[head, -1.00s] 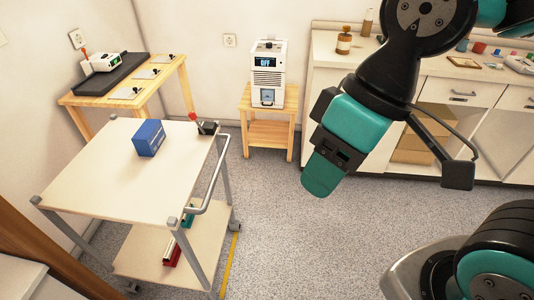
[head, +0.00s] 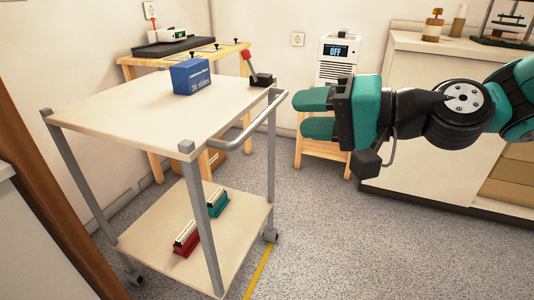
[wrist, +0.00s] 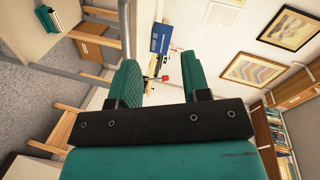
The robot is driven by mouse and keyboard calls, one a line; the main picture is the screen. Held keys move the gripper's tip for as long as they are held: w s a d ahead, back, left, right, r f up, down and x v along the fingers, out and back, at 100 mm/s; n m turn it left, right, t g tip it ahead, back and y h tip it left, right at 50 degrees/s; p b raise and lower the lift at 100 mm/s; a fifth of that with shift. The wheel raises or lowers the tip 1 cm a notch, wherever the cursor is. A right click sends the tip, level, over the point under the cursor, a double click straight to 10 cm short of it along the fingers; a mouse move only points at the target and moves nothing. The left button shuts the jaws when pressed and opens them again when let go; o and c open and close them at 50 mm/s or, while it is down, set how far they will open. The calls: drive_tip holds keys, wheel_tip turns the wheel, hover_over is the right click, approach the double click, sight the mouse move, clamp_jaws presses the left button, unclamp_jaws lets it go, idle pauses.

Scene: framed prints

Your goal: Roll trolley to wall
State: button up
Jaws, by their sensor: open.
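The trolley (head: 130,118) stands at the left in the head view, with a pale top, a lower shelf (head: 222,262), grey legs and a grey push handle (head: 243,130) on its right side. A blue box (head: 190,77) and a small black device with a red lever (head: 260,76) are on its top. My gripper (head: 300,113) is open and empty just right of the handle, its fingers pointing left. In the wrist view my gripper (wrist: 147,82) shows open, with the handle bar (wrist: 103,72) left of the fingers. The walls rise behind the trolley.
A wooden table (head: 225,53) stands behind the trolley. A white unit reading OFF (head: 338,50) and a cabinet (head: 410,130) stand behind my arm. Grey floor (head: 330,250) is clear in front.

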drive_tip(key=w+d+f+m+t+b, duration=0.5)
drive_tip(key=w+f+m+t+b, duration=0.3)
drive_tip(key=f+b, duration=0.4)
drive_tip(key=p, duration=0.9)
approach(267, 109)
drive_tip(key=shift+m+g, duration=0.3)
drive_tip(key=shift+m, duration=0.1)
drive_tip(key=x, duration=1)
drive_tip(key=shift+w+d+f, duration=0.1)
drive_tip(key=shift+f, duration=0.15)
clamp_jaws()
